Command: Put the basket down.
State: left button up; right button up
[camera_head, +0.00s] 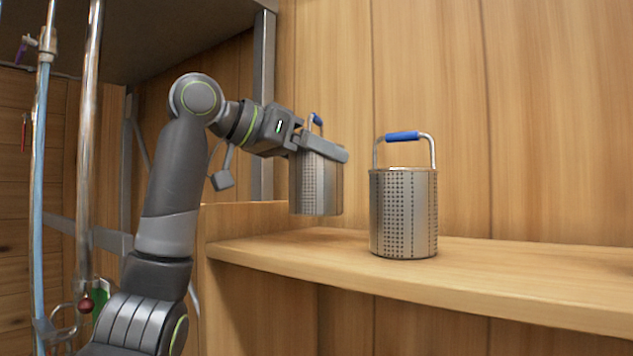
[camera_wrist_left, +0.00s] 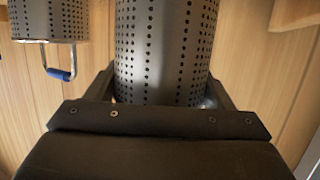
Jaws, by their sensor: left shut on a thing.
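My left gripper (camera_head: 325,147) is shut around the upper body of a perforated metal basket (camera_head: 316,190) with a blue-gripped handle. It holds the basket upright at the left end of a wooden shelf (camera_head: 500,270). The basket's lower edge shows above the shelf's surface in the picture; I cannot tell whether it touches anything. In the left wrist view the held basket (camera_wrist_left: 165,45) fills the space between the two fingers (camera_wrist_left: 162,95). My right gripper is not in view.
A second, similar basket (camera_head: 403,215) stands on the shelf to the right of the held one, and it also shows in the left wrist view (camera_wrist_left: 48,18). A wooden wall (camera_head: 560,120) closes the back. The shelf is clear to the right. Pipes (camera_head: 88,140) stand at the left.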

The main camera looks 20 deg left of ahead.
aim_at(314, 176)
pick_arm(q)
jog(key=shift+f, duration=0.15)
jog(key=shift+s+f, duration=0.2)
jog(key=shift+s, duration=0.05)
jog(key=f, duration=0.1)
jog(key=f+p, duration=0.1)
jog(key=shift+s+d+f, duration=0.15)
jog(key=shift+s+f, duration=0.15)
jog(key=shift+f, duration=0.05)
jog(key=shift+w+f, duration=0.2)
jog(key=shift+f, duration=0.2)
jog(key=shift+s, duration=0.1)
jog(key=o, duration=0.6)
jog(key=shift+f, duration=0.1)
jog(key=o, duration=0.5)
jog(key=shift+c, duration=0.2)
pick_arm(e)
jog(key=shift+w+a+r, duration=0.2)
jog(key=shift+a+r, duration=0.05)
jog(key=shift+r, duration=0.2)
